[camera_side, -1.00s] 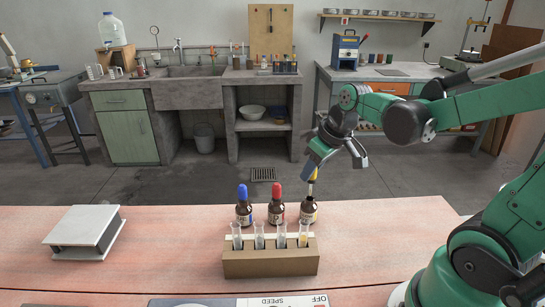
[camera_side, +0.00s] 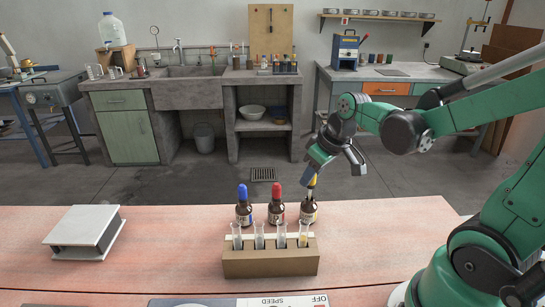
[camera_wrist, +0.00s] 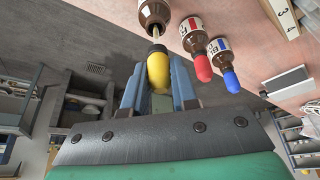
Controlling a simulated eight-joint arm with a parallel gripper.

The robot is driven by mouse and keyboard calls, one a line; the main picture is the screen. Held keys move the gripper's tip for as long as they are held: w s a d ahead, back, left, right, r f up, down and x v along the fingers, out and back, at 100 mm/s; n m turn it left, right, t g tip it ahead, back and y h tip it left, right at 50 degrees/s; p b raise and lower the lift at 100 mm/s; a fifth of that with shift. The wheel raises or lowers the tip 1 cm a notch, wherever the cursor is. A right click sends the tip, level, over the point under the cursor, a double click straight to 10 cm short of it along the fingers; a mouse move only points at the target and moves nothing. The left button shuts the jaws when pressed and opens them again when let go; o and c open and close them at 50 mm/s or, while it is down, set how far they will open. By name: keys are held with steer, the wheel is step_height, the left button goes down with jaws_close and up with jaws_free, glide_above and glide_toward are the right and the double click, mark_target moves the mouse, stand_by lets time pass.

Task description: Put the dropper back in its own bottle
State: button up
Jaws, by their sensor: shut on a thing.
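My gripper (camera_side: 322,168) is shut on the dropper (camera_side: 312,182), which has a yellow bulb and a black collar. In the wrist view the dropper (camera_wrist: 158,68) sits between the two blue fingers, its glass tip pointing into the mouth of an open brown bottle (camera_wrist: 153,10). In the side view this bottle (camera_side: 308,212) stands at the right of a row of three. The glass tip is at or inside the neck, and the collar is still above the rim. The dropper leans slightly.
A red-topped bottle (camera_side: 276,210) and a blue-topped bottle (camera_side: 243,212) stand to the left. A cardboard-coloured rack (camera_side: 270,264) with several glass tubes stands in front; the right tube holds yellowish liquid. A grey-white block (camera_side: 84,228) lies far left. The bench between is clear.

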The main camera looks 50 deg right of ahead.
steer(key=shift+f, duration=0.3)
stand_by(0.4)
steer(key=shift+f, duration=1.05)
steer(key=o, duration=1.1)
steer(key=shift+o, duration=0.2)
steer(key=shift+r, duration=0.15)
steer(key=shift+r, duration=3.35)
